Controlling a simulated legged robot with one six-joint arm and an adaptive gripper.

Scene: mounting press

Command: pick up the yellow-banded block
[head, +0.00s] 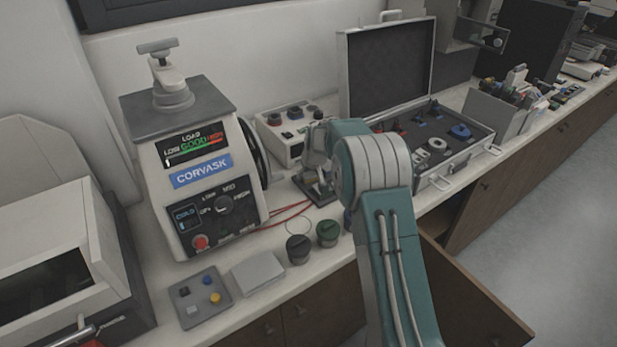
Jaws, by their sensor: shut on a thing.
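My gripper (319,184) is in the middle of the head view, pointing down at the bench between the press and the open case. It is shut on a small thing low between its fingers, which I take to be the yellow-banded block. The thing is mostly hidden by the fingers, and its band is too small to make out. A dark base shows just below the fingertips. I cannot tell whether the block touches it.
The Corvask press (197,165) stands left of my gripper, with red cables (287,216) beside it. The open case (440,150) is to the right. A dark jar (298,249), a green jar (328,233) and a grey tray (205,312) with small coloured pieces sit in front.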

